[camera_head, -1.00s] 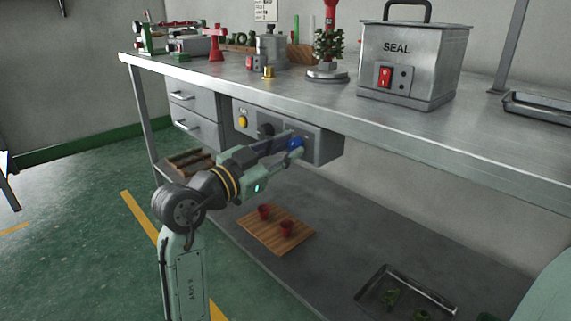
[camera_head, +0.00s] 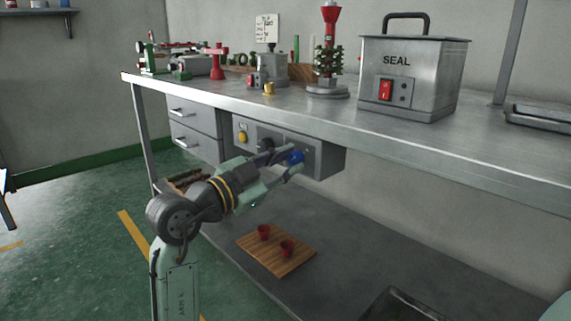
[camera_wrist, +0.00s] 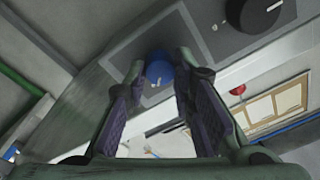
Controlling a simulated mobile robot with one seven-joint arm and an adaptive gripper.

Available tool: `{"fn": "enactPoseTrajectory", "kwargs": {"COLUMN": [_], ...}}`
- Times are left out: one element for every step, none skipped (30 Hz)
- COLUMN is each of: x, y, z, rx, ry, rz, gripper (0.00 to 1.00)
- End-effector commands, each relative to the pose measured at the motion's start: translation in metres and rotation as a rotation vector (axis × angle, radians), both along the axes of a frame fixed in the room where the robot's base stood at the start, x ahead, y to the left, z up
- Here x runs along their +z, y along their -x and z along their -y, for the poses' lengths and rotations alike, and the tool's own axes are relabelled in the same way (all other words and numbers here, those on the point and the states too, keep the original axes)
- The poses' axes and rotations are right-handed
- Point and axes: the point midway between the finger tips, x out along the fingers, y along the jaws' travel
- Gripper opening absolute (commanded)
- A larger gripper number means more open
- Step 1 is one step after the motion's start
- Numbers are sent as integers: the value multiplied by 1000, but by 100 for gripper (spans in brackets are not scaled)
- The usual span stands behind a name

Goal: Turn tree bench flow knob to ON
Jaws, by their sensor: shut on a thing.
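A blue knob (camera_head: 295,157) sits on the grey control panel (camera_head: 322,160) under the bench top. My gripper (camera_head: 282,162) reaches up to it from the lower left. In the wrist view the blue knob (camera_wrist: 160,71) shows between the far ends of the two fingers (camera_wrist: 158,85), which are shut on it. A small light pointer mark shows on the knob's face. Lettering for its positions cannot be read.
A black knob (camera_head: 268,142) and a yellow button (camera_head: 242,137) are on the same panel, left of the blue knob. Drawers (camera_head: 192,125) stand further left. The steel bench top (camera_head: 400,130) overhangs my gripper. A wooden board (camera_head: 275,260) with two red cups lies on the lower shelf.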

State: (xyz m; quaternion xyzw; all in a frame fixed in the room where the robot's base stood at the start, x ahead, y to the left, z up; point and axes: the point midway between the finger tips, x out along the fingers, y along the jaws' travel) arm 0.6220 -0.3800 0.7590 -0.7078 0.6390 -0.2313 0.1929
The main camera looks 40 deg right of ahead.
Motion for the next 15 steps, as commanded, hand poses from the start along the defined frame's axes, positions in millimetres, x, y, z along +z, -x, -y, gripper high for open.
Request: {"fn": "enactPoseTrajectory", "kwargs": {"x": [0,0,0,0,1,0,0,0,0,0,0,0,0,0,0], "y": [0,0,0,0,0,0,0,0,0,0,0,0,0,0,0], "z": [0,0,0,0,0,0,0,0,0,0,0,0,0,0,0], "rx": [0,0,0,0,0,0,0,0,0,0,0,0,1,1,1], "ry": [1,1,1,1,1,1,1,1,1,1,1,1,1,1,1], "rz": [2,1,1,1,1,1,1,1,1,0,0,0,0,0,0], "gripper": [24,26,29,31,33,35,37,39,42,44,44,44,44,44,44]}}
